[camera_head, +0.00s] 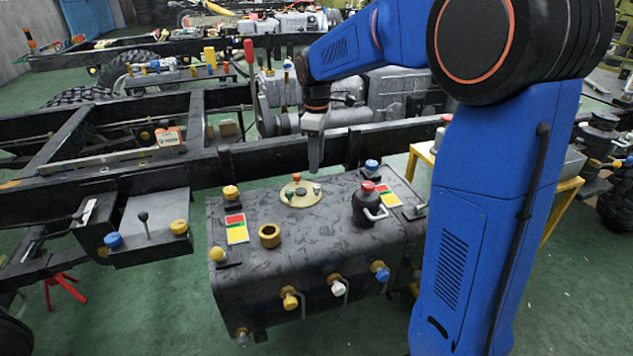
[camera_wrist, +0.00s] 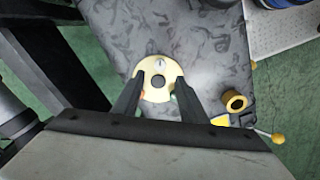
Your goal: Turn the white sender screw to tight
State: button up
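The pale round sender plate (camera_head: 308,200) lies on top of the dark tank (camera_head: 325,232); it also shows in the wrist view (camera_wrist: 147,69). The small white screw (camera_wrist: 160,64) sits near the plate's upper edge in the wrist view; in the head view it appears to be the pale one (camera_head: 317,188) at the right. A red screw (camera_wrist: 143,95) and a green screw (camera_wrist: 178,88) are partly hidden by the fingers. My gripper (camera_head: 314,168) points down above the plate. In the wrist view my gripper (camera_wrist: 159,84) is open, its fingers apart with nothing between them.
On the tank stand a brass ring (camera_head: 269,236), a yellow cap (camera_head: 230,192) and a black fitting with a red cap (camera_head: 367,203). A dark frame rail (camera_head: 190,163) runs behind the tank. White and blue valves (camera_head: 338,288) stick out in front.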

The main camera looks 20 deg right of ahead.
aim_at(317, 186)
notch_tip(317, 186, down, 8)
jog(key=shift+f, duration=0.1)
dwell(0.4)
grip_shut()
